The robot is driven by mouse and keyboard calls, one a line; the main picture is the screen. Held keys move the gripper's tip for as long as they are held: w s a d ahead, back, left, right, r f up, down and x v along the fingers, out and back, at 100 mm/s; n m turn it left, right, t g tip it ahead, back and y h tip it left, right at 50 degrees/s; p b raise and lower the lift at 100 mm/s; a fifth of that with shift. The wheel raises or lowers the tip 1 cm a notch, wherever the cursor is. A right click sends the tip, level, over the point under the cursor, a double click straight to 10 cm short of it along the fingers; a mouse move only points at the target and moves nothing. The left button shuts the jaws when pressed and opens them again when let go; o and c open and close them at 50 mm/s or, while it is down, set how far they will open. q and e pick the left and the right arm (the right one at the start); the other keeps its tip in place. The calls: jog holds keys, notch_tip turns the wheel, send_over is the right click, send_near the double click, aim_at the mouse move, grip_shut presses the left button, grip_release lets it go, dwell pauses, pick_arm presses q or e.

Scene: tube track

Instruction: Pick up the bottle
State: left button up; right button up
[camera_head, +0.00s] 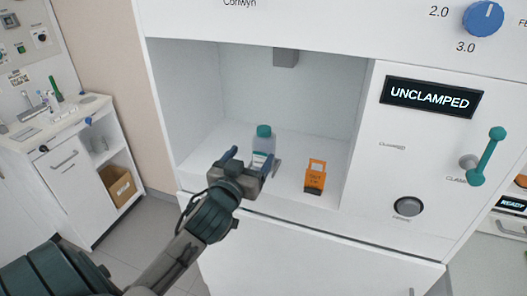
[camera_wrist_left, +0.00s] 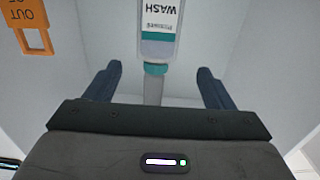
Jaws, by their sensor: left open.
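The bottle (camera_head: 264,141) has a teal cap and a pale body, and it stands upright in the white open bay of the machine. My left gripper (camera_head: 252,163) is open in front of it, at the bay's front edge, and hides its lower part. In the left wrist view, the bottle (camera_wrist_left: 160,22) appears upside down with a label reading WASH. There it lies beyond the gap between the two spread fingers of my left gripper (camera_wrist_left: 157,82), roughly centred, with nothing held. My right gripper does not show.
An orange tag (camera_head: 315,177) stands right of the bottle in the bay, and shows in the wrist view's corner (camera_wrist_left: 38,40). A grey block (camera_head: 286,58) hangs from the bay ceiling. The display (camera_head: 432,96) reads UNCLAMPED, left of a teal-handled lever (camera_head: 487,157).

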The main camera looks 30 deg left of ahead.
aim_at(260, 144)
pick_arm(q)
jog(key=p+x, duration=0.1)
jog(key=x, duration=0.2)
jog(key=shift+w, duration=0.3)
jog(key=p+x, duration=0.1)
jog(key=x, duration=0.1)
jog(key=p+x, duration=0.2)
jog(key=shift+w+d+r, duration=0.1)
jog(key=shift+w+r, duration=0.1)
jog(key=shift+w, duration=0.15)
jog(key=shift+w+f, duration=0.25)
jog(key=shift+w, duration=0.15)
jog(key=shift+s, duration=0.1)
jog(key=shift+c, duration=0.5)
jog(key=c, duration=1.1)
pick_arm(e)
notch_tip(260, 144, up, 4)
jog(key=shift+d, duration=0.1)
pick_arm(q)
jog(key=shift+r, duration=0.2)
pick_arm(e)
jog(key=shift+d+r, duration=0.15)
